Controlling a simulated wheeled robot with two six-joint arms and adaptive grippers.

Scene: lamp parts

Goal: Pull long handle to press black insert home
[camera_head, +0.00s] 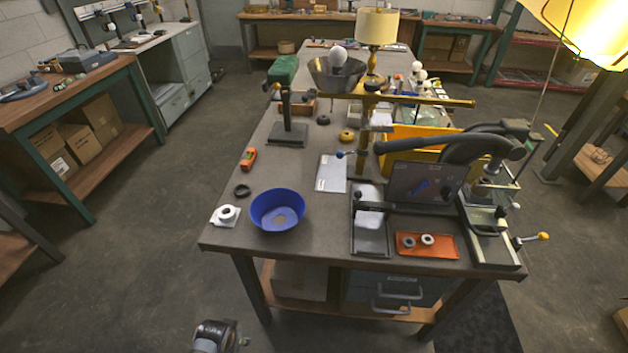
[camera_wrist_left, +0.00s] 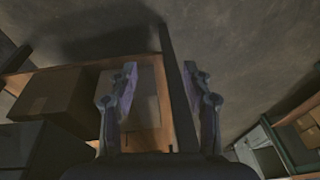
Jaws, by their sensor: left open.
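The long handle (camera_head: 425,144) is a thick dark grey lever. It reaches left, nearly level, from the press (camera_head: 492,205) on the right side of the workbench. I cannot make out the black insert for certain; the press head and a dark panel crowd that area. My left gripper (camera_wrist_left: 160,82) is open and empty in the left wrist view, facing the bench's lower shelf and the floor. Part of my left arm's end (camera_head: 216,337) shows at the bottom of the head view, in front of the bench and well away from the handle. My right gripper is not in view.
On the workbench (camera_head: 320,252) stand a blue bowl (camera_head: 277,222), an orange tray (camera_head: 446,246) with two ring parts, and a yellow bin (camera_head: 402,138). Floor in front is mostly clear.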

